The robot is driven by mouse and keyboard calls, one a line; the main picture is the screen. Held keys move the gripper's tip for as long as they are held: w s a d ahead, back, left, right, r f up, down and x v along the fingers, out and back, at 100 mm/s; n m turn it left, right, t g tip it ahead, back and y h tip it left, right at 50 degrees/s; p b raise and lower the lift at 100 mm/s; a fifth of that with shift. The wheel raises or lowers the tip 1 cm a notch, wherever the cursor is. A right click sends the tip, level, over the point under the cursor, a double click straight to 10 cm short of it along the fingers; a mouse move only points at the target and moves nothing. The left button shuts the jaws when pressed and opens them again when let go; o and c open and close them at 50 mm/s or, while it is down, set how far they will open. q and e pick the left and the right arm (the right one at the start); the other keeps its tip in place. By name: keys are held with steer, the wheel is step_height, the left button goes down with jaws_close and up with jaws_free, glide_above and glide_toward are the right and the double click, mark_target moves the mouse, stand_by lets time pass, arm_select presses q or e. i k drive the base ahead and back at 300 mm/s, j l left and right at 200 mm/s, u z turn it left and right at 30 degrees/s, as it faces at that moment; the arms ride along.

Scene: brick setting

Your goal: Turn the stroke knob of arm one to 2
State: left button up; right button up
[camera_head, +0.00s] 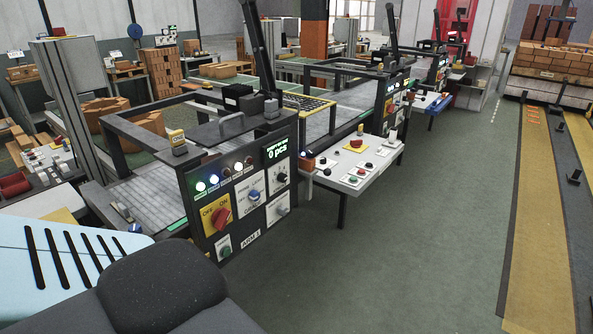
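The arm one panel (239,200) is a dark upright face on the near machine, marked "ARM 1" at its lower edge. It carries a red knob (221,218) on a yellow OFF/ON plate, a blue knob (254,195) on a white plate, a black knob (281,178) and a grey knob (282,209). The small lettering is too fine to tell which is the stroke knob or its setting. A green button (224,251) sits low on the left. The display (276,151) reads "0 pcs". Neither gripper is in view.
A white control table (352,166) with several buttons stands just right of the panel. More similar machines (386,90) line up behind. Open green floor (430,230) lies to the right, bordered by a yellow strip (540,220). Bricks stand on a rack (550,62) at the far right.

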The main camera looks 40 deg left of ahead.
mark_target(282, 177)
steer(key=i+u, duration=0.15)
steer(key=i, duration=2.65)
steer(key=i+u, duration=0.25)
steer(key=i, duration=0.15)
steer(key=u, duration=2.3)
